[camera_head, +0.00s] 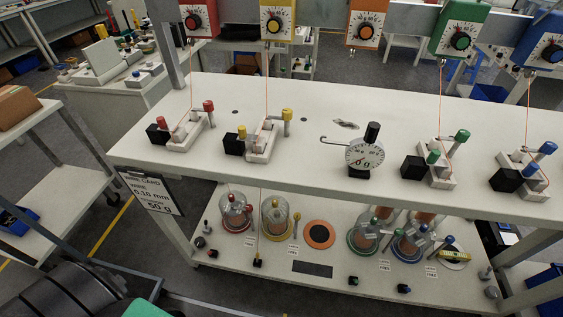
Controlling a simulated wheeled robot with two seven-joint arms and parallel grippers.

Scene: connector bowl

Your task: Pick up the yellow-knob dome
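The yellow-knob dome (276,216) is a clear dome on a yellow ring base. It stands upright on the lower shelf (300,277) of the white workbench, just right of a red-ringed dome (236,212). A thin line hangs down close to its left side from above. The bench's upper top lies above and behind it. Neither of my grippers is in view, and nothing holds the dome.
An orange ring with a dark centre (319,235), a green-ringed dome (364,236) and a blue-ringed dome (408,243) stand to the right. A small black block with a yellow knob (257,262) sits in front. The upper tabletop (270,95) overhangs the shelf.

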